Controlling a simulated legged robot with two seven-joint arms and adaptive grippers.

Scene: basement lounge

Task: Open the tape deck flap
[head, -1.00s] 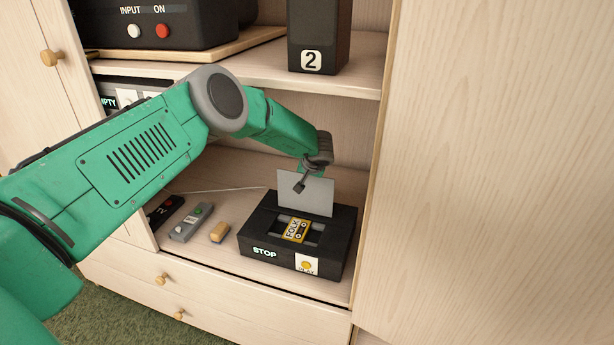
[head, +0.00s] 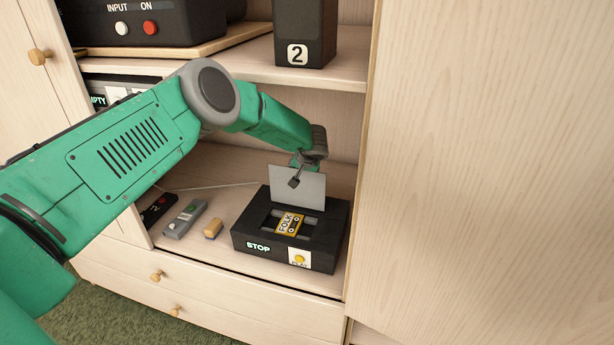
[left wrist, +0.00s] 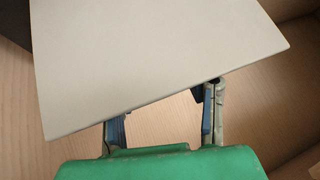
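The black tape deck (head: 322,240) sits on the lower shelf, with a "STOP" display, a yellow button on its front and a "FOLK" cassette (head: 289,223) in its top recess. Its pale grey flap (head: 300,190) stands up at the back of the recess. My left gripper (head: 296,178) is at the flap's upper edge, one dark fingertip showing in front of it. In the left wrist view the flap (left wrist: 150,60) covers much of the picture and hides parts of the fingers, which stand apart. Whether they touch the flap is unclear. My right gripper is not in view.
A TV remote (head: 158,210), a grey remote (head: 185,219) and a small tan block (head: 213,228) lie left of the deck. A black box marked 2 (head: 305,30) stands on the shelf above. A tall wooden panel (head: 480,170) closes off the right side.

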